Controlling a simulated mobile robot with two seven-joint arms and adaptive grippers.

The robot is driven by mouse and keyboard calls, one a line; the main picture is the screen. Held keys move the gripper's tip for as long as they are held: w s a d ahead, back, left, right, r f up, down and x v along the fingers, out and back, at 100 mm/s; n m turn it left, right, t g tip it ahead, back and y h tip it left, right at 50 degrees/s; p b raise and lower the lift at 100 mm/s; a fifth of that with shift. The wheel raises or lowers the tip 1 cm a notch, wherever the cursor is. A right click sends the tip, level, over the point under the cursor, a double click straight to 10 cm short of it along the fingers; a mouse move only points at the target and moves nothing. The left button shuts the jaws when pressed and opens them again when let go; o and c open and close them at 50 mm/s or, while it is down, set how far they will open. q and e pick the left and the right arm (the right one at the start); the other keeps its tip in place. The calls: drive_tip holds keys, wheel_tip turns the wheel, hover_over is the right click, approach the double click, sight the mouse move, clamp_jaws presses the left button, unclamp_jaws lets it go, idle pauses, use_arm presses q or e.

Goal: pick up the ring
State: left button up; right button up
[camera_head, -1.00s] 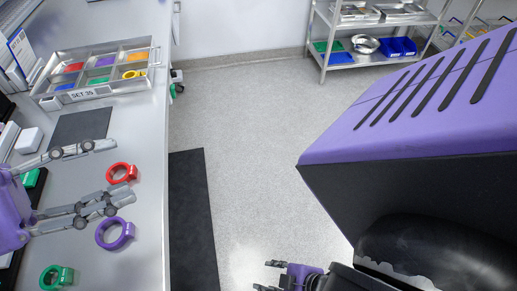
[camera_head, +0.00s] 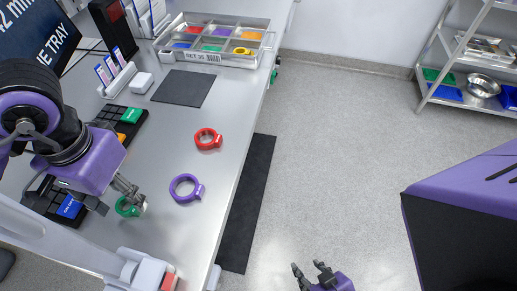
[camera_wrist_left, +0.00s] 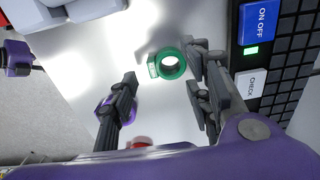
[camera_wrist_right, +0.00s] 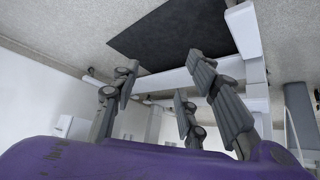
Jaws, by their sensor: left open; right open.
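Three rings lie on the steel table: a red ring (camera_head: 208,139), a purple ring (camera_head: 186,188) and a green ring (camera_head: 127,207). My left gripper (camera_head: 117,199) is open and reaches down at the green ring, whose edge a finger partly hides. In the left wrist view the green ring (camera_wrist_left: 168,64) shows between the open fingertips (camera_wrist_left: 162,66), close beside the right-hand finger; I cannot tell whether they touch. The purple ring (camera_wrist_left: 102,106) is partly behind the other finger. My right gripper (camera_head: 311,268) is open and empty over the floor, away from the table.
A divided tray (camera_head: 215,62) with coloured compartments and a yellow ring (camera_head: 241,51) stands at the back. A dark mat (camera_head: 183,88) lies before it. A black keypad with an ON OFF button (camera_wrist_left: 262,20) is right beside my left gripper. A white device stands at the near edge.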

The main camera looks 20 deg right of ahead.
sight(132, 211)
use_arm(q)
wheel_tip(132, 211, down, 3)
drive_tip(key=shift+r, duration=0.1)
drive_tip(key=shift+c, duration=3.4)
use_arm(e)
drive_tip(key=shift+s+d, duration=0.15)
drive_tip(key=shift+s, duration=0.75)
use_arm(q)
drive_tip(key=shift+d, duration=0.1)
